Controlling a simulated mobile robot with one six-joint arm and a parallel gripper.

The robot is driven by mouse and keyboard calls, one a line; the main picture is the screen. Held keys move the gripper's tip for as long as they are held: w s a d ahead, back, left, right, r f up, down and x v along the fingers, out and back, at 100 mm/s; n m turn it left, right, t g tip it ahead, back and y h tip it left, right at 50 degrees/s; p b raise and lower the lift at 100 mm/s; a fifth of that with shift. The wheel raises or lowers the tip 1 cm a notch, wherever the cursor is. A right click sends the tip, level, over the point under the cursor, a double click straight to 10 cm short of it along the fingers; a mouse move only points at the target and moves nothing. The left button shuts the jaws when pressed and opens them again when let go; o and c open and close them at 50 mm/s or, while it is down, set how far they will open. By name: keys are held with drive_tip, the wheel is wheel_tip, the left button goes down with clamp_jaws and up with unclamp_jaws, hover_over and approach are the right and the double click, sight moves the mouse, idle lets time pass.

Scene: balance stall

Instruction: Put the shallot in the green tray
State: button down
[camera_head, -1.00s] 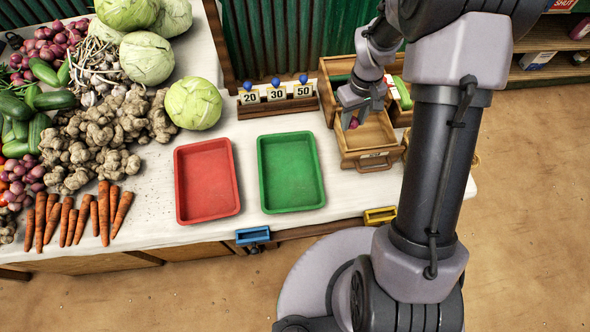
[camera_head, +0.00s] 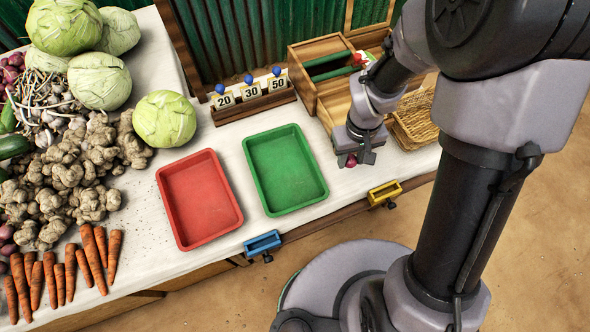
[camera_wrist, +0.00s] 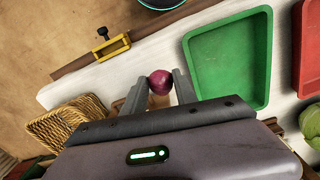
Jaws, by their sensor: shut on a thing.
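The shallot (camera_wrist: 160,82) is small, round and purple-red, and sits between the fingers of my gripper (camera_wrist: 159,88). My gripper is shut on it. In the head view the shallot (camera_head: 350,160) peeks out below my gripper (camera_head: 358,158), in front of the wooden box and right of the green tray. The green tray (camera_head: 322,199) lies empty on the white table; it also shows in the wrist view (camera_wrist: 262,60), to the right of the gripper.
An empty red tray (camera_head: 165,200) lies left of the green one. A wooden box (camera_head: 303,68) stands behind the gripper, with a wicker basket (camera_head: 415,138) to its right. Blue (camera_head: 262,243) and yellow (camera_head: 385,190) clamps sit at the table's front edge. Vegetables cover the left side.

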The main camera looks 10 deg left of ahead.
drive_tip(key=s+a+f+n+b, duration=0.2)
drive_tip(key=s+a+f+n, duration=0.45)
drive_tip(key=s, duration=0.35)
hover_over(286, 172)
wheel_tip(286, 172, down, 2)
drive_tip(key=shift+a+f, duration=0.15)
drive_tip(key=shift+f, duration=0.1)
wheel_tip(286, 172, down, 4)
drive_tip(key=shift+r+b, duration=0.25)
drive_tip(key=shift+b, duration=0.95)
drive_tip(key=shift+r, duration=0.15)
drive_tip(key=c, duration=1)
unclamp_jaws()
drive_tip(key=shift+o, duration=0.2)
